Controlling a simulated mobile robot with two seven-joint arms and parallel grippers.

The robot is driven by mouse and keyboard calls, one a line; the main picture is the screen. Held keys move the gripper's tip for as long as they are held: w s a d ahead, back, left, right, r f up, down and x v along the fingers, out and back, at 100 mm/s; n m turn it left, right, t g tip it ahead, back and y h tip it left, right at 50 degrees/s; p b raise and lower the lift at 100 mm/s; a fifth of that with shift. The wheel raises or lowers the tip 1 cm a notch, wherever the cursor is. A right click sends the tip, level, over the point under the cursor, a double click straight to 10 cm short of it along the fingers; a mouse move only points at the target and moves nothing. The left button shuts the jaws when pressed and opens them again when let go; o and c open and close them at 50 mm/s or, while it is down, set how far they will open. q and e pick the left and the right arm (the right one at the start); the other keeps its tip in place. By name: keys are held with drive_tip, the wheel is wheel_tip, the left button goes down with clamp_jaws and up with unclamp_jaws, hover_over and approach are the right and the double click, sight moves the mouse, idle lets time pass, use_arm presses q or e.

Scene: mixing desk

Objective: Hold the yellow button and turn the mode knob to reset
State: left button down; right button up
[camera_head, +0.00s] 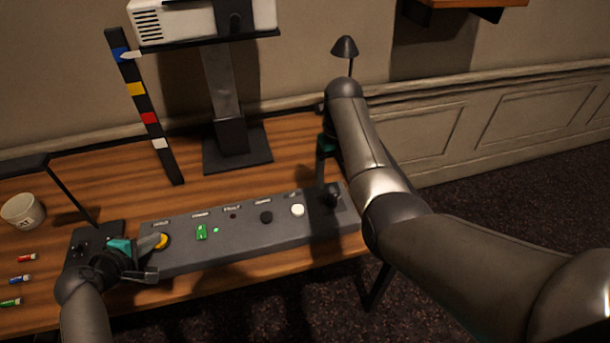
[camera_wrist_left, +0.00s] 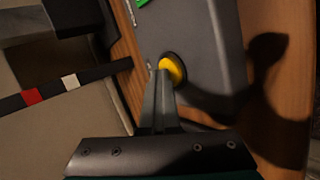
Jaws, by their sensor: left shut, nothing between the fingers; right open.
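The yellow button (camera_head: 163,240) is at the left end of a grey control panel (camera_head: 180,262) on the desk. My left gripper (camera_head: 155,243) is shut and empty, with its fingertips at the button. In the left wrist view the closed fingertips (camera_wrist_left: 163,74) overlap the edge of the yellow button (camera_wrist_left: 176,68); whether it is pressed down I cannot tell. A black round knob (camera_head: 266,217) is right of the panel's middle; its label is too small to read. My right gripper (camera_head: 330,195) is open over the panel's right end, apart from that knob and partly hidden by its own arm.
A mug (camera_head: 22,211) and several coloured small cylinders stand or lie at left. A monitor stand (camera_head: 228,137) and a dark striped bar (camera_head: 146,112) are behind the panel.

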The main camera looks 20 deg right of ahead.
idle(0.4)
use_arm(q)
wheel_tip(320, 180, up, 7)
drive_tip(key=p, duration=0.8)
use_arm(e)
wheel_tip(320, 180, up, 8)
drive_tip(key=shift+f, duration=0.15)
